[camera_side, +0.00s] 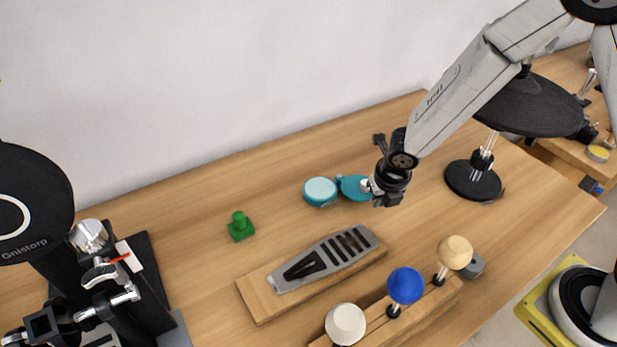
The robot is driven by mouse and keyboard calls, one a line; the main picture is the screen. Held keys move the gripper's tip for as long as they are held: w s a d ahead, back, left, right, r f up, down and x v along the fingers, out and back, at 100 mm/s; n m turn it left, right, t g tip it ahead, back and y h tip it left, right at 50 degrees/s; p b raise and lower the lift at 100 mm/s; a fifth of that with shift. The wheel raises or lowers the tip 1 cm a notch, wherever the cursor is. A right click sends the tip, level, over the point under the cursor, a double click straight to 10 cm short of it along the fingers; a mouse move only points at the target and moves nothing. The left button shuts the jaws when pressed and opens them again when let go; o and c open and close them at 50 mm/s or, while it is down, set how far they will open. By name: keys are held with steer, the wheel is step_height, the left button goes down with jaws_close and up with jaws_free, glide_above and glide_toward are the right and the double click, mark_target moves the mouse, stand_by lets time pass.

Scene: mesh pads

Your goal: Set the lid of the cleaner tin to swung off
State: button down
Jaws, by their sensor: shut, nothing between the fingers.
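The cleaner tin (320,191) is a small round teal tin on the wooden table, near the middle of the side view. Its top shows a pale, light-blue round face. The teal lid (354,188) lies to the right of the tin, swung off its top and joined or very close to it at one edge. My gripper (371,187) is shut and empty at the right side of the lid. It covers the lid's right edge, and I cannot tell whether it touches the lid.
A green knobbed block (241,227) stands to the left. A grey slotted plate on a wooden board (330,258) lies in front. White, blue and wooden balls (405,285) stand on a rack at the front. A black round stand (473,182) is to the right.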

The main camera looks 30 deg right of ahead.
mark_target(366, 195)
steer(key=shift+w+f, duration=0.1)
steer(key=shift+f, duration=0.45)
steer(key=shift+w+d, duration=0.3)
steer(key=shift+w, duration=0.7)
steer(key=shift+w+d, duration=0.3)
steer(key=shift+w, duration=0.65)
steer(key=shift+w+d, duration=0.1)
steer(key=shift+w+d, duration=0.5)
steer(key=shift+d, duration=0.1)
steer(key=shift+a, duration=0.25)
steer(key=shift+s+a, duration=0.2)
steer(key=shift+a, duration=0.35)
steer(key=shift+s, duration=0.1)
